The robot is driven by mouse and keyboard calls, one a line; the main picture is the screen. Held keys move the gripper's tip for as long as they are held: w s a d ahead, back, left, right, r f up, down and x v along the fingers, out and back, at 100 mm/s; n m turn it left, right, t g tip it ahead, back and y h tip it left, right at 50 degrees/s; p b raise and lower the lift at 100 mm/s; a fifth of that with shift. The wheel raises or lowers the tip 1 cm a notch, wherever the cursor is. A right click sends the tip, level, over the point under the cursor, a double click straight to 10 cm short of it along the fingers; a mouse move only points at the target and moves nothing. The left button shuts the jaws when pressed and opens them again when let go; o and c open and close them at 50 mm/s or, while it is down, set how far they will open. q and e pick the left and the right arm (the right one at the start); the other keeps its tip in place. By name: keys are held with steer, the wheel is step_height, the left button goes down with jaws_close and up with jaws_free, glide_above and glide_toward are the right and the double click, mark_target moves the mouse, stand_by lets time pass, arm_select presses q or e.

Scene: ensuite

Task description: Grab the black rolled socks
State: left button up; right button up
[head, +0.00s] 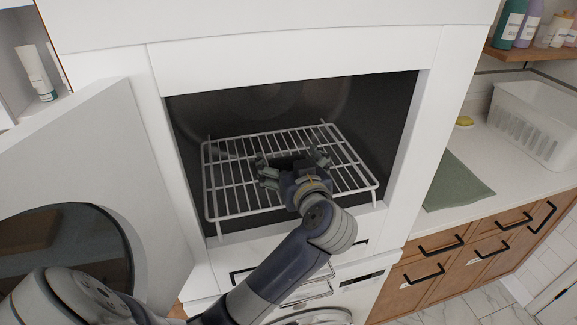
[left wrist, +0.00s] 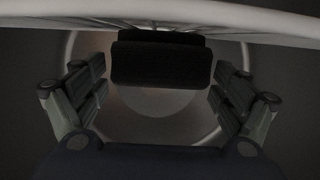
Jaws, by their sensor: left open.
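The black rolled socks (left wrist: 160,64) show in the left wrist view as a dark bundle, close against a white edge at the top. In the head view a dark shape between the fingers seems to be the socks, but it is hard to tell apart from the dark interior. My left gripper (head: 290,160) reaches into the open machine, over the white wire rack (head: 226,195). Its fingers are open, one on each side of the socks in the left wrist view, with a gap visible at both sides. My right gripper is not in view.
The white machine frame (head: 290,57) surrounds the opening. Its round-windowed door (head: 95,150) stands open at the left. At the right, a counter holds a white basket (head: 535,120) and a green cloth (head: 457,183). Bottles (head: 510,22) stand on a shelf above.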

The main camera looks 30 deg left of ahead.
arm_select(q)
steer(key=c, duration=1.2)
